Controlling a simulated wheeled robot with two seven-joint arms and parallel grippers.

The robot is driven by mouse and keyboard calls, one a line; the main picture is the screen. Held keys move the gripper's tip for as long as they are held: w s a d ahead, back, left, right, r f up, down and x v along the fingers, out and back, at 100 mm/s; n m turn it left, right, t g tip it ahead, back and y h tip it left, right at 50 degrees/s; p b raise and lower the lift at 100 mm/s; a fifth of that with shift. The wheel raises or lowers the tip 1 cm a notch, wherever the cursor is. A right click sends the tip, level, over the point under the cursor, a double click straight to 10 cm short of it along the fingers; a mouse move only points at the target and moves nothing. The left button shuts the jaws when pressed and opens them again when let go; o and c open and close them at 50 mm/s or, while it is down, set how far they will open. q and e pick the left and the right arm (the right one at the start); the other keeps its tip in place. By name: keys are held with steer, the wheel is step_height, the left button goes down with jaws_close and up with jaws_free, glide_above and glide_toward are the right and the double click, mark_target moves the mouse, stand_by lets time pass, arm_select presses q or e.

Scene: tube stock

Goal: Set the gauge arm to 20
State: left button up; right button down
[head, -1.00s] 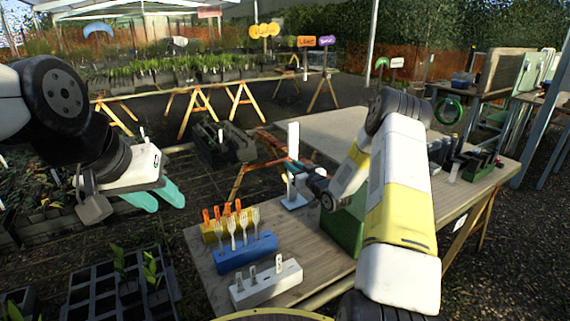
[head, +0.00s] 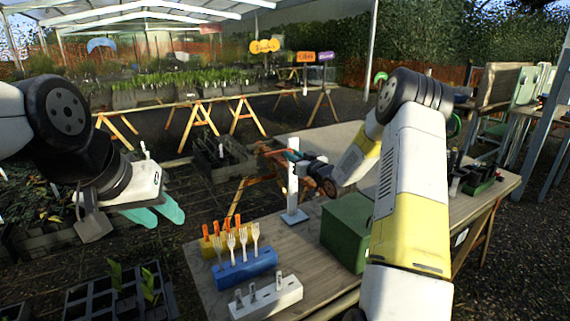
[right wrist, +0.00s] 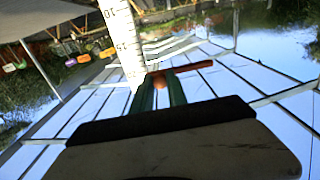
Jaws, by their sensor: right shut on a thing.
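The gauge is a white upright post (head: 293,188) on a small blue base (head: 294,216) on the wooden table. In the right wrist view its white scale (right wrist: 122,45) carries dark tick marks and partly legible, upside-down numerals. A red-orange gauge arm (right wrist: 190,69) sticks out beside the scale. My right gripper (head: 292,156) is at the upper part of the post. Its teal fingers (right wrist: 158,92) are shut on the gauge arm. The exact reading cannot be told. My left gripper (head: 158,215) is empty, its teal fingers apart, away from the table at the left.
A blue block (head: 245,268) with white forks, a yellow block (head: 212,247) with orange-handled tools and a white block (head: 265,298) with tags stand at the table's front left. A green box (head: 345,232) stands right of the gauge, near my right arm.

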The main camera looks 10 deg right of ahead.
steer(key=c, duration=1.3)
jaws_free()
steer(key=v, duration=0.8)
steer(key=shift+w, duration=0.1)
